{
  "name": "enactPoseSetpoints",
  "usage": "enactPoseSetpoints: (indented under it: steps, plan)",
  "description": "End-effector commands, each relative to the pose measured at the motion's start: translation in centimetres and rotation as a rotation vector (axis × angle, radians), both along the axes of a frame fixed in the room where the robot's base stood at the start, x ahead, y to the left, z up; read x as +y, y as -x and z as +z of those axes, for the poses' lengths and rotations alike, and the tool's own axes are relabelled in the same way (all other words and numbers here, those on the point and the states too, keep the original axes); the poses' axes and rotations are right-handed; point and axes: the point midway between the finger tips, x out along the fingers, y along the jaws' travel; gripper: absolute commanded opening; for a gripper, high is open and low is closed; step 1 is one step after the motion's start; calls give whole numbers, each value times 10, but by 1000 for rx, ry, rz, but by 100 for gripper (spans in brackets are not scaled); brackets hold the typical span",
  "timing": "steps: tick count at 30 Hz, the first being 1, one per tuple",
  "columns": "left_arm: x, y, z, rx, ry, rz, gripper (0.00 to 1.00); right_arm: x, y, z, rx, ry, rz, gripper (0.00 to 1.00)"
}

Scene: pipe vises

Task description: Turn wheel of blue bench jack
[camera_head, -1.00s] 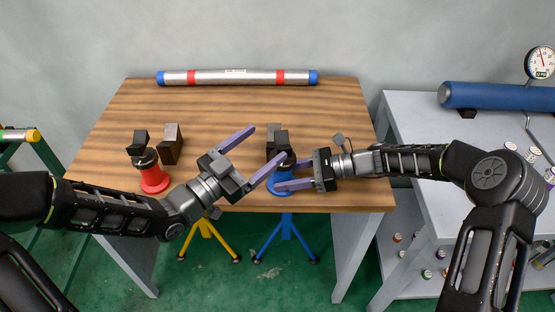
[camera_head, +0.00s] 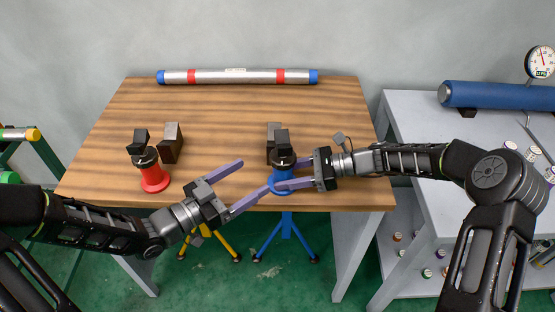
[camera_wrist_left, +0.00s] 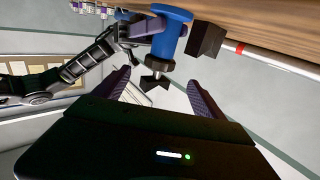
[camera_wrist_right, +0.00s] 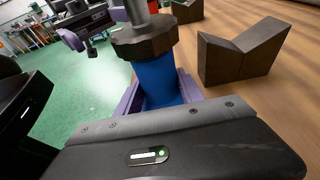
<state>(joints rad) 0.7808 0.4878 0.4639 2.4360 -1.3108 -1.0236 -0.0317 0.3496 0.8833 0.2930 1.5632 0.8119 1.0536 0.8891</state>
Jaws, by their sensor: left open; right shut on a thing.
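The blue bench jack (camera_head: 283,187) stands upright at the table's front edge, with a dark collar (camera_wrist_right: 145,38) and a dark V-shaped head (camera_head: 282,137) above its blue body (camera_wrist_right: 157,80). My right gripper (camera_head: 284,175) comes from the right and is shut on the blue body, just below the collar. My left gripper (camera_head: 254,176) is open and empty, left of the jack, one fingertip close to its base. In the left wrist view the jack (camera_wrist_left: 172,35) appears inverted ahead of the open fingers. I cannot tell whether that fingertip touches it.
A red jack (camera_head: 154,179) stands at the front left, with dark V-blocks behind both jacks. A silver pipe (camera_head: 237,76) with blue ends lies along the back edge. A grey bench (camera_head: 420,125) with a blue cylinder (camera_head: 500,96) is at the right. The table's middle is clear.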

Motion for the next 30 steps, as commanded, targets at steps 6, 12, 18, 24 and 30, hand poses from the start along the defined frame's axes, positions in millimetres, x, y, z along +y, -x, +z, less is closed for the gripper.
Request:
enactPoseSetpoints:
  steps: [6,12,18,24,30]
  plan:
    - [-34,-26,1,0,4,-5,81,1,0,1,0,-2,2,22]
    - [-60,-50,1,-1,2,-2,81,1,0,1,0,-2,2,22]
    - [-72,-61,1,-1,1,0,81,1,0,1,0,-2,2,22]
    - [-74,-62,0,-1,-1,0,81,1,1,1,0,-3,2,22]
    - [-73,-62,0,-1,1,0,72,2,1,1,0,-3,3,22]
